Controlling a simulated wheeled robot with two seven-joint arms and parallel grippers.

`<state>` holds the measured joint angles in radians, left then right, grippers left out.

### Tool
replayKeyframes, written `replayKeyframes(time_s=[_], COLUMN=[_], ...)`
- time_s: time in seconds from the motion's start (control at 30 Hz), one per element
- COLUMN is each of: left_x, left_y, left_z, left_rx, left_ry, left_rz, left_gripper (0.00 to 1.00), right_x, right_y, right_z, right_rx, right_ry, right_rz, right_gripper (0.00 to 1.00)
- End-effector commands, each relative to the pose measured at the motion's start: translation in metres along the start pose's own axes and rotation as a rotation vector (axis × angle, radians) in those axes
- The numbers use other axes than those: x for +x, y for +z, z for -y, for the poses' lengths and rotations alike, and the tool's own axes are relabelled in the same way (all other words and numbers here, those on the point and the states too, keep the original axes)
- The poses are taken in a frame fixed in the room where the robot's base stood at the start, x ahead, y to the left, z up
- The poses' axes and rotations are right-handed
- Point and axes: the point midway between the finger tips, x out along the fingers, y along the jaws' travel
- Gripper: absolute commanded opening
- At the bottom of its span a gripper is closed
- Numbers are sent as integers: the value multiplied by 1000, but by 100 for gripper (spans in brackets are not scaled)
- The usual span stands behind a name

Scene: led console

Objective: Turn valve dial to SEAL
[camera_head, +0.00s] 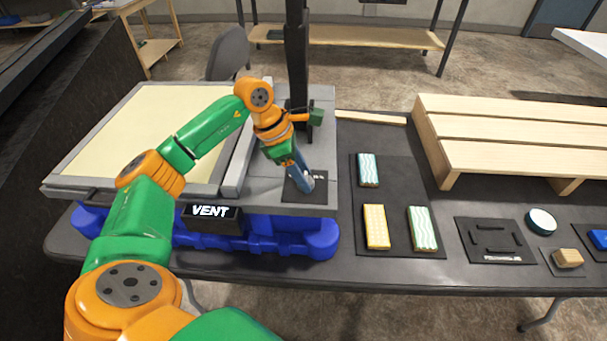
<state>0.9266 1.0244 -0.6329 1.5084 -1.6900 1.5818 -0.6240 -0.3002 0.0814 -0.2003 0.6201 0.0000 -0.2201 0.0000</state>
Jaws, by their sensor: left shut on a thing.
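The small display (212,213) on the front of the console reads VENT in white letters. A dark square plate (318,194) with small pale markings lies on the console's grey top near its right front. My left gripper (305,183) points down onto this plate and is shut on the valve dial there. The dial is mostly hidden by the gripper, so its pointing direction cannot be read. My right gripper is not in view.
The console has a large cream panel (135,130) and a blue base (275,240). A dark mat (390,180) with several wavy-patterned blocks lies to its right. A wooden pallet (520,130), a black tray (495,240) and a round teal-rimmed disc (541,221) are further right.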

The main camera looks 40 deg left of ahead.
Motion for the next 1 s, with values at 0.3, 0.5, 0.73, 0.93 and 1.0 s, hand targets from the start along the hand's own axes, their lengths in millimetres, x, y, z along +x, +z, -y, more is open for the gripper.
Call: replayKeyframes(time_s=[0.3, 0.5, 0.73, 0.93, 1.0], left_x=[-1, 0, 0, 0, 0], left_y=[1, 2, 2, 2, 2], left_z=[-2, -3, -4, -4, -5], left_rx=[271, 443, 612, 719, 747], left_ry=[-113, -184, -253, -297, -308], left_rz=[1, 0, -1, -1, -1], left_gripper=[0, 0, 0, 0, 0], right_x=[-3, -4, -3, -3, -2], right_y=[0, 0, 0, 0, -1], right_z=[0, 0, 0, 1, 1], right_rx=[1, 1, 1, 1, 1], right_ry=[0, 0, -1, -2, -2], right_rz=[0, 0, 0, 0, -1], right_gripper=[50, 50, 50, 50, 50])
